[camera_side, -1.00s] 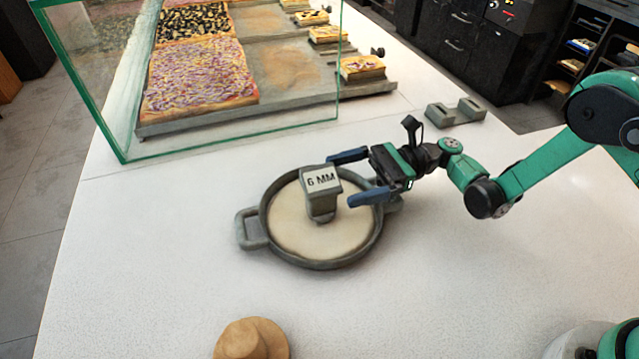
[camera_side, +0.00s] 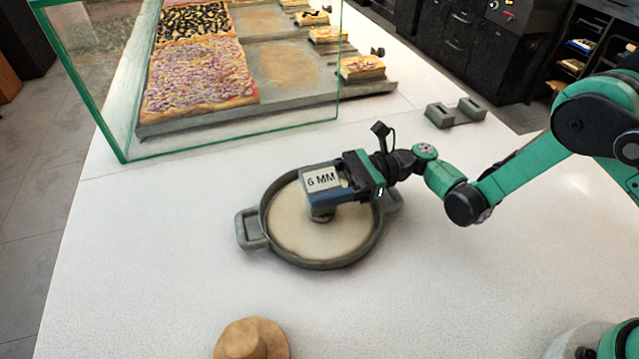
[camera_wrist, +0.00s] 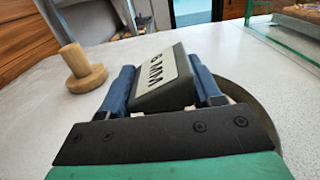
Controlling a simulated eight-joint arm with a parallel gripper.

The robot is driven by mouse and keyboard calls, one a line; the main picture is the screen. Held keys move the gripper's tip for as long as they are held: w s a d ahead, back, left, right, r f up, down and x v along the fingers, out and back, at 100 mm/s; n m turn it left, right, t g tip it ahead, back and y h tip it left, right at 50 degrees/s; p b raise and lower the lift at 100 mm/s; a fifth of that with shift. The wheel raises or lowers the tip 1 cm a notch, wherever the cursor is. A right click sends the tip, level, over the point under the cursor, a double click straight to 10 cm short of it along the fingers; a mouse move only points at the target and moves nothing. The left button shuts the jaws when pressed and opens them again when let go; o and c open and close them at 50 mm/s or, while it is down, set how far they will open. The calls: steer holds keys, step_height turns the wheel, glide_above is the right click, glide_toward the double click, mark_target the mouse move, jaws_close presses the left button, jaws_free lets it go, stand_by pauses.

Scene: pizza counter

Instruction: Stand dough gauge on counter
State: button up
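The dough gauge (camera_side: 321,179) is a grey block with a white "6 MM" label. It stands upright on the pale dough (camera_side: 290,225) in a round grey pan (camera_side: 262,236) with side handles. My gripper (camera_side: 325,190) reaches in from the right, with its blue fingers on either side of the gauge's upper part. In the wrist view the gauge (camera_wrist: 166,78) sits between the two fingers (camera_wrist: 163,90), which appear closed against its sides. The gauge's foot still appears to rest on the dough.
A glass case (camera_side: 230,135) with pizza trays stands at the back left. A grey two-block holder (camera_side: 455,112) is at the back right. The counter (camera_side: 150,270) is clear left and right of the pan.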

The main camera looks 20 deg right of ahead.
mark_target(321, 179)
steer(key=shift+c, duration=0.5)
steer(key=shift+r, duration=4)
steer(key=shift+w+d+r, duration=0.15)
steer(key=shift+w+d, duration=0.05)
steer(key=shift+d, duration=0.1)
steer(key=w+d+r+m+t+h, duration=0.15)
steer(key=d+r+t, duration=0.3)
steer(key=d, duration=0.75)
steer(key=w+d+r+m+t, duration=0.1)
steer(key=d+r+m+t, duration=0.2)
steer(key=d+r, duration=0.55)
steer(key=shift+d+f, duration=0.5)
steer(key=shift+f, duration=3.2)
steer(key=shift+d+f, duration=0.45)
steer(key=shift+f, duration=3.25)
steer(key=shift+d+f, duration=0.5)
steer(key=shift+f, duration=3.2)
